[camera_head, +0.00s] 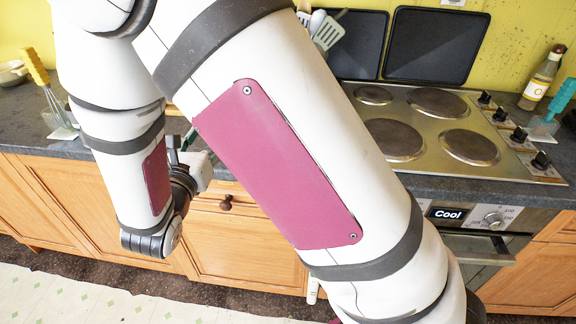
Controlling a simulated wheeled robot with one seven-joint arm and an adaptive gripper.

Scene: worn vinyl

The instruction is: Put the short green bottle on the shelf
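My arm fills the middle of the view and hides much of the counter. The end of my arm with my gripper (183,148) is at the counter's front edge, left of centre, mostly behind my own arm links. I cannot tell its fingers' opening. A small dark green patch (187,138) shows beside it; I cannot tell whether it is the short green bottle. No shelf is recognisable. A brown bottle with a pale label (541,82) stands at the back right of the counter.
A stove (437,125) with several hotplates is set in the counter at right, above an oven (478,243). Dark pans (437,45) lean on the yellow wall. A whisk (53,103) and a bowl (12,73) are at left. Wooden cabinets (70,200) stand below.

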